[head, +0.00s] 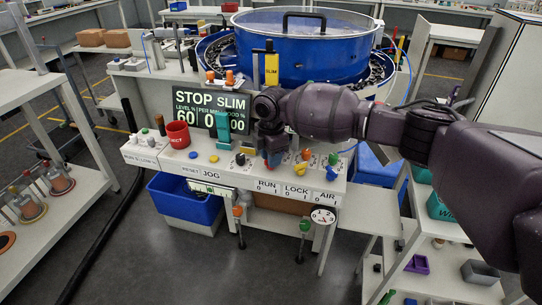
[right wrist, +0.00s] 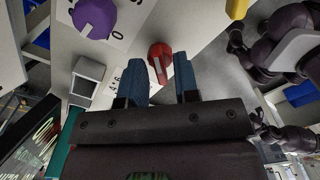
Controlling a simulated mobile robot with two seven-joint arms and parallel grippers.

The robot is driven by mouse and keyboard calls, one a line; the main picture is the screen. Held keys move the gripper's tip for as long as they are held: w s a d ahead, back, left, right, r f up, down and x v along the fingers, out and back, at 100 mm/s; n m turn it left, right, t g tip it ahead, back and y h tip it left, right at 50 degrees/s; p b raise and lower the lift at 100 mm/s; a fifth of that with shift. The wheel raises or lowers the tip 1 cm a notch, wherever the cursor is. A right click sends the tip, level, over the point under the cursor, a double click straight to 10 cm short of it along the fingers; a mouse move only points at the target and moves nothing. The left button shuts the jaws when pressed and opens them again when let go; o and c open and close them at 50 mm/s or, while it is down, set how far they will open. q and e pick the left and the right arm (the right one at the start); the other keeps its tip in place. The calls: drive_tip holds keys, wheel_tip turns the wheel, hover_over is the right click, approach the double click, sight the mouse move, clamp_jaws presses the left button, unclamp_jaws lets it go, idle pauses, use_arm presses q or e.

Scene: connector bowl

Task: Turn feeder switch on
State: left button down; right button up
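My right gripper (head: 272,155) is over the front control panel (head: 225,172), above the RUN label (head: 267,184). Its blue fingers (right wrist: 161,78) are open in the right wrist view, with a gap between them. In the head view the gripper largely hides that spot. A purple knob (right wrist: 95,17) with a pale pointer is on the panel in the right wrist view. My left gripper is not in view.
A blue bowl (head: 302,58) stands behind the panel. A dark display (head: 210,112) reads STOP SLIM. A blue knob (head: 332,173) is right of the gripper. A blue bin (head: 185,203) is below.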

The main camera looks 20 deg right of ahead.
clamp_jaws()
